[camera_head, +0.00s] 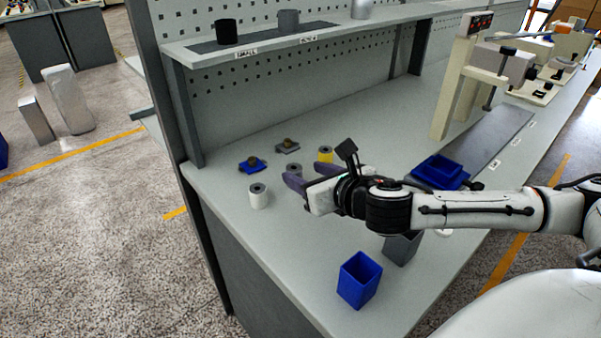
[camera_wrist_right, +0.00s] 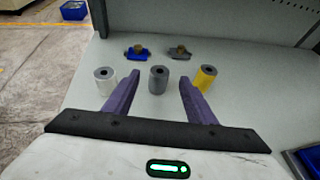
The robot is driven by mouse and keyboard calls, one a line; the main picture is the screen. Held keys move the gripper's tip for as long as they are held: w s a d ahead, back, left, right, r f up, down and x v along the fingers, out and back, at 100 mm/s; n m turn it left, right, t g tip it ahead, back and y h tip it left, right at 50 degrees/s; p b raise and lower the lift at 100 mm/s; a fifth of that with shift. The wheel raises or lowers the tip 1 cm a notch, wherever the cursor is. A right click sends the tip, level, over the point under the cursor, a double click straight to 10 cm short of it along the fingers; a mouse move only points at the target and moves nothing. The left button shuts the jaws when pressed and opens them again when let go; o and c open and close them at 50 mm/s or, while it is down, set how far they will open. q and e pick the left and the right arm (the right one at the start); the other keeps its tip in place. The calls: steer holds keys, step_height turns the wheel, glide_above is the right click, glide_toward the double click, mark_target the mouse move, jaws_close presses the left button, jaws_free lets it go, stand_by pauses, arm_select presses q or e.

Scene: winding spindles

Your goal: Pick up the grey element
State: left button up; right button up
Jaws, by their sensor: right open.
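The grey element looks like a small grey cylinder (camera_wrist_right: 158,79) with a hole in its top, standing upright on the table. In the head view the grey cylinder (camera_head: 295,168) shows just beyond my right gripper (camera_head: 303,175) and is partly hidden by it. In the right wrist view it appears between the two purple fingers, a little beyond them. My right gripper is open and empty. A white cylinder (camera_wrist_right: 105,80) stands to its left and a yellow cylinder (camera_wrist_right: 205,77) to its right. My left gripper is not in view.
Behind the cylinders lie a blue part (camera_wrist_right: 138,53) and a grey part (camera_wrist_right: 180,51), each with a brown knob. A blue bin (camera_head: 360,279), a grey bin (camera_head: 402,248) and a blue tray (camera_head: 437,172) stand nearer. A shelf (camera_head: 300,40) runs along the back.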

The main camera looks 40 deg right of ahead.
mark_target(295, 168)
steer(key=shift+x, duration=3.2)
steer(key=shift+c, duration=0.4)
steer(key=c, duration=1.1)
